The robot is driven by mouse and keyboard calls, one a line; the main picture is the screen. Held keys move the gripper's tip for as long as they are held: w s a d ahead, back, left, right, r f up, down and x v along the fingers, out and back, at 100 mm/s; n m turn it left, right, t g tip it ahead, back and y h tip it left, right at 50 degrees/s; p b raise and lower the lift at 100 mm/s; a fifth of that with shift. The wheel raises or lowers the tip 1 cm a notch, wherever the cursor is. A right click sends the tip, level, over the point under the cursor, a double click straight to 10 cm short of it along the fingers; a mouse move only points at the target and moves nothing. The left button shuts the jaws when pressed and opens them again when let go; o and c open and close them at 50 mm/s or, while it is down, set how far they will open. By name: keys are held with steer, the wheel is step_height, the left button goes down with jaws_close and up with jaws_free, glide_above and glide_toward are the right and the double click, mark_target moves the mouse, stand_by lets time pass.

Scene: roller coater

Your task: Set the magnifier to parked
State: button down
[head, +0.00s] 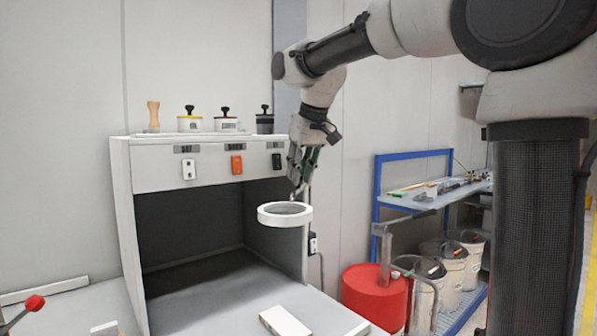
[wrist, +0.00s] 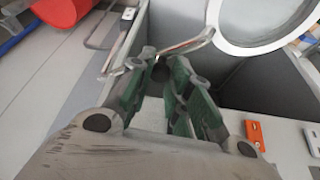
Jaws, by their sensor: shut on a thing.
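The magnifier (head: 285,213) is a round lens in a thick white ring, hanging in front of the right side of the booth opening in the head view. It also shows at the top right of the wrist view (wrist: 262,22), with a thin metal arm running from its ring to my fingers. My gripper (head: 300,178) is above and just behind the ring in the head view. In the wrist view its green-padded fingers (wrist: 163,72) are shut on that arm near the ring. The exact contact is partly hidden by the fingers.
The white booth (head: 122,190) has several stamp-like tools on top and switches on its front, including an orange one (head: 237,165). A red drum (head: 373,295) and a blue-framed bench (head: 378,190) stand at right. A white block (head: 284,322) lies on the front worktop.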

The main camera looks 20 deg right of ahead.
steer(key=d+n+g+y, duration=0.2)
steer(key=d+n+y, duration=0.1)
steer(key=d+n, duration=0.7)
steer(key=shift+d+r+n+g, duration=0.15)
steer(key=shift+d+n+g, duration=0.15)
steer(key=shift+d, duration=0.4)
steer(key=c, duration=1.3)
jaws_free()
